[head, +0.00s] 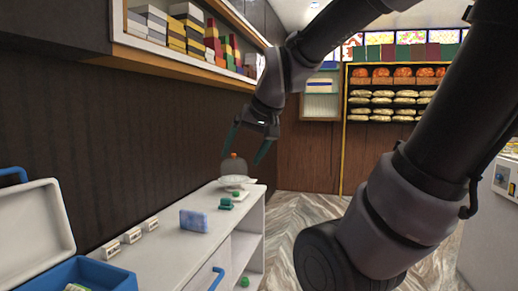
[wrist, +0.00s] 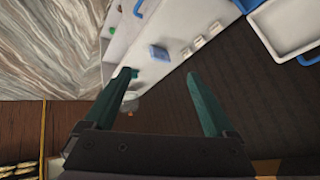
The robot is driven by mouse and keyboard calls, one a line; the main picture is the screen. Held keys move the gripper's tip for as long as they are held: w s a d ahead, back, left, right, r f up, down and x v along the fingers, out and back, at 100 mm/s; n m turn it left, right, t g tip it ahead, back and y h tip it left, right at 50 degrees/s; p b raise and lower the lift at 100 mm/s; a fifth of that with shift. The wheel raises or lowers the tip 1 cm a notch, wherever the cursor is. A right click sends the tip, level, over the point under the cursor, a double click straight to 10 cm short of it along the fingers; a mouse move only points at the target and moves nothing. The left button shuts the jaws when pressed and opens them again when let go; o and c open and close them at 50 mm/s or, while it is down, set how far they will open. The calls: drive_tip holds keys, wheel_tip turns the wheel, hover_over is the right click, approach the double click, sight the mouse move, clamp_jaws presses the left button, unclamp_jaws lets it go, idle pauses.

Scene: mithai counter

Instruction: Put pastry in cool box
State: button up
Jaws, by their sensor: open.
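The cool box (head: 108,276) is blue, at the lower left of the head view, with its white lid (head: 32,232) raised open. A greyish dome with an orange-brown knob (head: 234,166) stands on a white dish (head: 236,181) at the counter's far end. Small green pieces (head: 225,204) lie in front of it; I cannot tell which thing is the pastry. My gripper (head: 242,157) is open and empty, above the counter's far end, with the dome between or just behind its fingers. In the wrist view its fingers (wrist: 160,75) are spread, and the dome (wrist: 130,101) shows partly behind the left finger.
A blue pack (head: 194,221) stands mid-counter, with three small white cards (head: 131,235) along the wall side. The white counter (head: 170,257) has bare room between them. A wall shelf with stacked boxes (head: 186,32) hangs above, left of my arm.

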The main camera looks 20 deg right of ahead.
drive_tip(key=s+d+r+m, duration=0.1)
drive_tip(key=s, duration=0.4)
drive_tip(key=shift+s+d+r+m, duration=0.3)
drive_tip(key=shift+s+d, duration=0.05)
